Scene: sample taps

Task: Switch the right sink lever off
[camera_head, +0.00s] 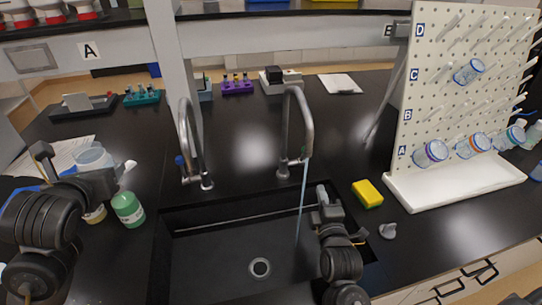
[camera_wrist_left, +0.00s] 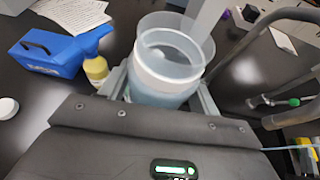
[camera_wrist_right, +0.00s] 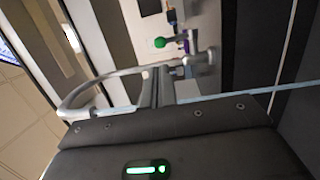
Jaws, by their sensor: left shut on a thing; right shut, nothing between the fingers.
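The right sink tap (camera_head: 307,115) stands behind the sink (camera_head: 225,250), and a thin pale-blue stream (camera_head: 302,195) runs down from its spout. In the right wrist view a green-tipped lever (camera_wrist_right: 160,42) shows beside a tap base. My right gripper (camera_head: 323,190) is shut and empty, low over the sink's right side near the stream; its fingers (camera_wrist_right: 155,88) point toward that tap. My left gripper (camera_head: 112,180) is shut on a clear container (camera_wrist_left: 165,70), at left, away from the sink.
The left tap (camera_head: 185,130) has a blue-tipped lever (camera_head: 179,160). A yellow sponge (camera_head: 367,193), a small grey piece (camera_head: 388,230) and a pegboard rack (camera_head: 460,85) with a white tray (camera_head: 440,195) stand at right.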

